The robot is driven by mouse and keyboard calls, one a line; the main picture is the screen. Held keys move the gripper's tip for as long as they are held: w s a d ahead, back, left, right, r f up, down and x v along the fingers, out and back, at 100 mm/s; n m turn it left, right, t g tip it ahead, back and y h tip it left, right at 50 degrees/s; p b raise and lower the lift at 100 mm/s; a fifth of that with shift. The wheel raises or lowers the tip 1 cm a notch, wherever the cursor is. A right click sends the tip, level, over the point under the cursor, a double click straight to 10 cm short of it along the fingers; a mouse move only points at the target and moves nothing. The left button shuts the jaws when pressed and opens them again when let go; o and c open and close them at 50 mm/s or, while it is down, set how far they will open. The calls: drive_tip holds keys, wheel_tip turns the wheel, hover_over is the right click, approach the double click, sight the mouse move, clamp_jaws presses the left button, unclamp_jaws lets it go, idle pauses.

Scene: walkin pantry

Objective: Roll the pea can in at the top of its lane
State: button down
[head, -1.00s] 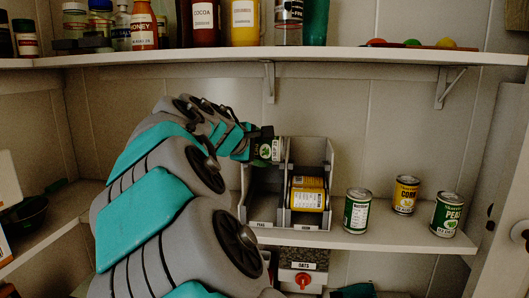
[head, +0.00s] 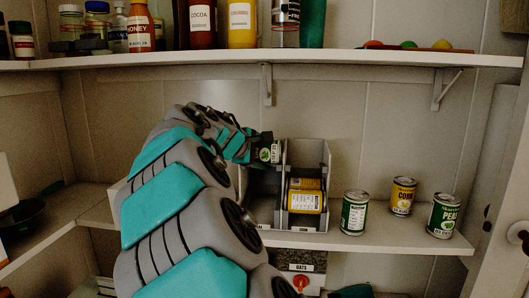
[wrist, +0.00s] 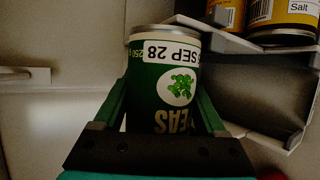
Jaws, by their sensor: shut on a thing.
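My gripper (head: 262,152) is shut on a green pea can (wrist: 165,75), with one finger on each side of it in the wrist view. The can's "SEP 28" label reads upside down there. In the head view the can (head: 272,153) is at the upper left of a grey two-lane rack (head: 308,153), near the top of the left lane. I cannot tell whether it touches the rack. The right lane holds yellow cans (head: 305,198), also at the top right of the wrist view (wrist: 287,14).
A green can (head: 354,214), a yellow corn can (head: 403,196) and another pea can (head: 444,216) stand right of the rack on the white shelf (head: 385,237). The upper shelf (head: 350,57) with jars and bottles is above. A dispenser labelled oats (head: 300,268) is below.

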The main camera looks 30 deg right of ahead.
drive_tip(key=shift+f, duration=0.1)
idle(0.3)
unclamp_jaws()
